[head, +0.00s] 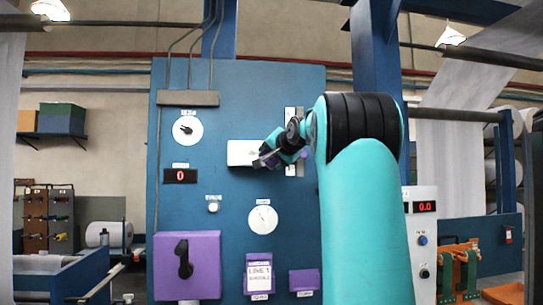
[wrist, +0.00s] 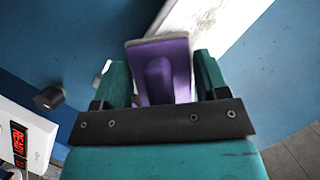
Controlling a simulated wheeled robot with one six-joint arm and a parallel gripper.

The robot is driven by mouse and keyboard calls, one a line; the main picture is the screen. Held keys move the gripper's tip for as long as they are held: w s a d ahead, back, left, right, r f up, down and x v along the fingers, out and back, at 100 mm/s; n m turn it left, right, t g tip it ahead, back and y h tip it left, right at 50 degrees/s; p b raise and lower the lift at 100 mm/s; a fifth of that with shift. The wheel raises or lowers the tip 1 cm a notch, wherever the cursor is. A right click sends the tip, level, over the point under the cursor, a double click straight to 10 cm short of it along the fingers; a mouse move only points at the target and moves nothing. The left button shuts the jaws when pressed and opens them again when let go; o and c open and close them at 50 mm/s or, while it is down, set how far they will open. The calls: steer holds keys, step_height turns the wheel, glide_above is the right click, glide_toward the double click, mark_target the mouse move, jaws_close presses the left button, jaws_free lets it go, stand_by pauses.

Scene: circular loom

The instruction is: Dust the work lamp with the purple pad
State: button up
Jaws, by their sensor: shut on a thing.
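My gripper (wrist: 163,85) is shut on the purple pad (wrist: 160,50), which sits between its two teal fingers in the wrist view. A long white piece, which looks like the work lamp (wrist: 220,28), lies just beyond the pad; I cannot tell whether they touch. In the head view the work lamp appears as a white rectangle (head: 241,152) on the blue panel. My gripper (head: 268,158) is at its right end and hides part of it. The pad is too small there to make out clearly.
The blue panel (head: 225,100) also carries dials, a red display (head: 181,176), a purple switch box (head: 187,265) and a purple-framed sign (head: 258,273). In the wrist view a dark knob (wrist: 49,97) and a white box with a red display (wrist: 20,140) are at the left.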

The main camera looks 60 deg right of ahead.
mark_target(262, 155)
steer(key=shift+w+a, duration=1.15)
steer(key=w+a, duration=0.6)
steer(key=w, duration=0.1)
steer(key=shift+w+b, duration=0.3)
steer(key=shift+w, duration=0.1)
steer(key=shift+a, duration=0.15)
steer(key=shift+s+a+b, duration=1.85)
steer(key=shift+s+a, duration=0.05)
steer(key=shift+a, duration=0.3)
steer(key=shift+s+a+b, duration=0.85)
steer(key=shift+s+a, duration=0.15)
steer(key=shift+a, duration=0.15)
